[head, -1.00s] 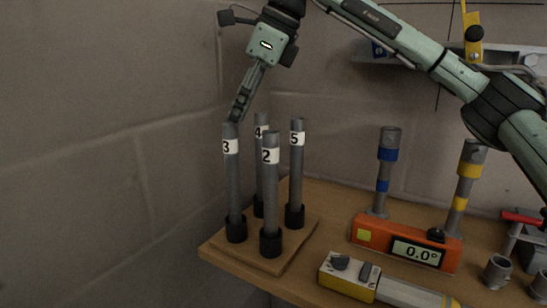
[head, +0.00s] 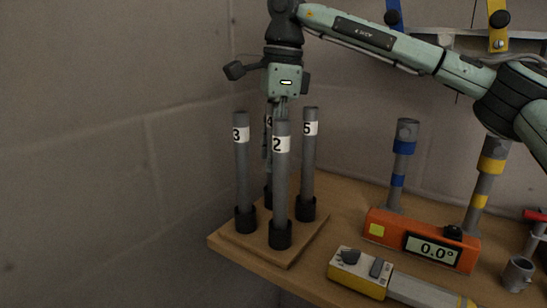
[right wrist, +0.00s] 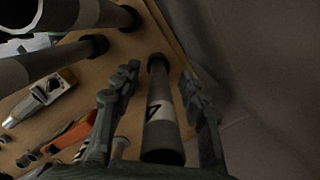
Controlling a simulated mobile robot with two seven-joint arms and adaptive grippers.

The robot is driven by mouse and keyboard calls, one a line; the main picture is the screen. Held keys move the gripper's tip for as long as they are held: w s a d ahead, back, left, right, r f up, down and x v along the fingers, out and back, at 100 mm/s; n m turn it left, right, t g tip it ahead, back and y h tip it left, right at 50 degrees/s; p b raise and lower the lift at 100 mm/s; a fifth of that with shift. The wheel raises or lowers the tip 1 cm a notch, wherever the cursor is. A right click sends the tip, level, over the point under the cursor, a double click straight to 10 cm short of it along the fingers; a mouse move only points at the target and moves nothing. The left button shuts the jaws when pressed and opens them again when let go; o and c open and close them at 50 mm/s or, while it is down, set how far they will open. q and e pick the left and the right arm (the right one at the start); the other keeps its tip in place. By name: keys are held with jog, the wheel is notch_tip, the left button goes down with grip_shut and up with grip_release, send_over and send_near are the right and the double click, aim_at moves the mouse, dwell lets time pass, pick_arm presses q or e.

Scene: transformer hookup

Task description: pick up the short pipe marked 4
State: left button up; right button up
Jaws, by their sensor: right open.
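The short grey pipe marked 4 (head: 268,187) stands upright in a black socket at the back of the wooden stand (head: 232,243), mostly hidden behind pipe 2 (head: 281,190) and my right gripper. In the right wrist view, pipe 4 (right wrist: 160,115) shows its white label and runs between the two fingers. My right gripper (head: 275,112) points down over it from above. It is open, with one finger on each side of the pipe (right wrist: 158,76); I cannot tell whether either touches. My left gripper is not in view.
Pipe 3 (head: 242,175) and pipe 5 (head: 309,160) stand close by on the same stand. To the right are an orange level (head: 385,228), a yellow-and-grey tool (head: 358,272) and two grey posts with blue (head: 398,165) and yellow (head: 485,185) bands. A wall is behind.

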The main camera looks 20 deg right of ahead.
jog(key=shift+c, duration=0.5)
grip_shut()
